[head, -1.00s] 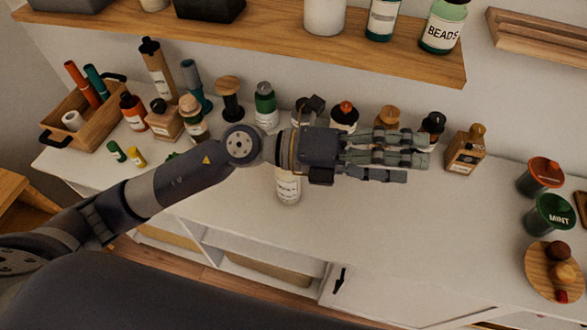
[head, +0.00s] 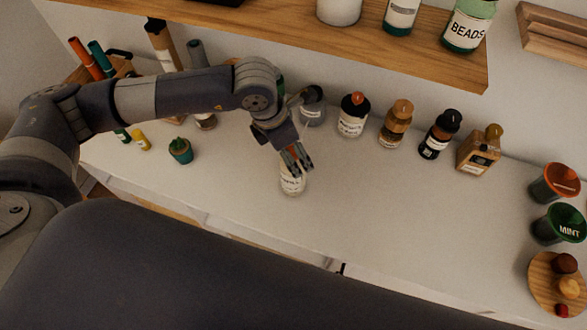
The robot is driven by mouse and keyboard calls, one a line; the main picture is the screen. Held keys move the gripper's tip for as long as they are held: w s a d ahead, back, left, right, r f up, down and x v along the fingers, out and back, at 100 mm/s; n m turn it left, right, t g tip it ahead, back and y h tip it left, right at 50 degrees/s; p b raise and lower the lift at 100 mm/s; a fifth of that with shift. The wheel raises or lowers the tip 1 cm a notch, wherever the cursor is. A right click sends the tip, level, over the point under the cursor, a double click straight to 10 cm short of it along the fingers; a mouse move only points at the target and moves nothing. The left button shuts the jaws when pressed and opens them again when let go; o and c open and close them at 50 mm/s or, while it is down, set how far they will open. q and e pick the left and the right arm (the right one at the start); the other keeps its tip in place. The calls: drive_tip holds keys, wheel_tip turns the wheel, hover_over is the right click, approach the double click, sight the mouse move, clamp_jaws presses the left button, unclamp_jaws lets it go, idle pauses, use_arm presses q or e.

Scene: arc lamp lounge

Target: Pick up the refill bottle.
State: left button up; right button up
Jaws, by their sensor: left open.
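A pale bottle with a white label (head: 292,184) stands alone near the front of the white cabinet top. Its label is too small and covered to read, so I cannot confirm that it is the refill bottle. My left gripper (head: 302,163) points down over this bottle, with its fingers open and hiding the bottle's upper part. I cannot tell whether the fingers touch it. My right gripper is not in view.
Several bottles stand along the back, including a white-labelled one (head: 351,115), a dark one (head: 439,135) and a square amber one (head: 479,149). A small potted plant (head: 180,151) stands left. A wooden shelf (head: 400,52) overhangs the back. The cabinet top (head: 390,205) is clear right of the gripper.

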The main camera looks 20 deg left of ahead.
use_arm(q)
drive_tip(key=shift+w+d+f, duration=0.1)
drive_tip(key=shift+w+f, duration=0.05)
drive_tip(key=shift+f, duration=0.5)
drive_tip(key=shift+f+p, duration=0.3)
drive_tip(key=shift+p, duration=0.2)
drive_tip(key=p+x, duration=0.2)
drive_tip(key=x, duration=0.1)
drive_tip(key=shift+w+f, duration=0.1)
drive_tip(key=shift+f, duration=0.1)
drive_tip(key=shift+w+d+f, duration=0.1)
drive_tip(key=shift+w+f, duration=0.05)
drive_tip(key=shift+f, duration=0.45)
drive_tip(key=c, duration=1.6)
drive_tip(key=shift+r, duration=0.1)
drive_tip(key=shift+c, duration=0.9)
